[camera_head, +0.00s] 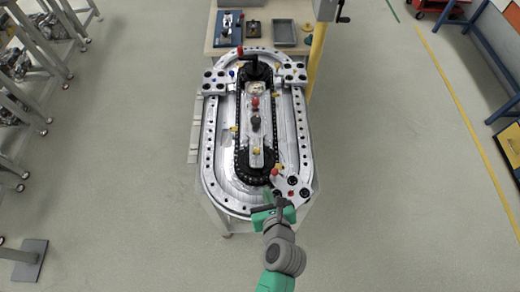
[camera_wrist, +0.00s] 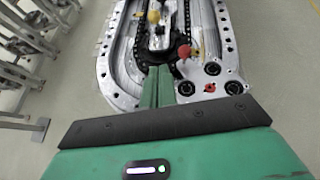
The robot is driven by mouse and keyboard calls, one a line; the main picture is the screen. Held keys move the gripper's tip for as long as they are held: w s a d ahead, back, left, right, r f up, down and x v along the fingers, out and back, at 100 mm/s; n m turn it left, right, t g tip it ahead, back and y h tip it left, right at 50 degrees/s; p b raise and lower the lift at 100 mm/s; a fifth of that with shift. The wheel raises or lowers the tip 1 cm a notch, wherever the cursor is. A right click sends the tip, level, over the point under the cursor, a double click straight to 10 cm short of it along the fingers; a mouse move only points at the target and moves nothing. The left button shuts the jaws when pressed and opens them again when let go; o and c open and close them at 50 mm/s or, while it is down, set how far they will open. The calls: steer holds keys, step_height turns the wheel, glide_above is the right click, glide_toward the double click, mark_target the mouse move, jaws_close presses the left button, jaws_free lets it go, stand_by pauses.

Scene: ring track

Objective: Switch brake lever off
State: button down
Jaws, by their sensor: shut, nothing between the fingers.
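The ring track (camera_head: 211,150) lies on a stand in the middle of the head view. A red-knobbed lever (camera_head: 274,171) stands at its near right end and also shows in the wrist view (camera_wrist: 184,51). Other red knobs sit at the far left end (camera_head: 239,51) and on the centre bar (camera_head: 255,102). I cannot tell which one is the brake lever. My gripper (camera_head: 268,190) is at the track's near end, its green fingers shut and empty. In the wrist view the fingertips (camera_wrist: 159,70) are close to the near red knob, just left of and below it.
A black chain (camera_head: 241,140) runs round the centre bar. Several black round fittings (camera_wrist: 213,69) and a small red piece (camera_wrist: 209,87) sit right of my fingers. A yellow knob (camera_wrist: 153,16) is farther along. A table with trays (camera_head: 285,34) stands behind the track.

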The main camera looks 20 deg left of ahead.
steer(key=b, duration=0.2)
glide_toward(256, 150)
steer(key=w+f, duration=0.1)
steer(key=f, duration=0.1)
steer(key=w+a+f, duration=0.1)
steer(key=f, duration=0.1)
steer(key=w+f, duration=0.1)
steer(key=f, duration=0.1)
steer(key=shift+a, duration=0.2)
steer(key=shift+w+a+r, duration=0.2)
steer(key=shift+w+a, duration=0.15)
steer(key=shift+w, duration=0.15)
steer(key=shift+r+p, duration=0.1)
steer(key=shift+p, duration=0.25)
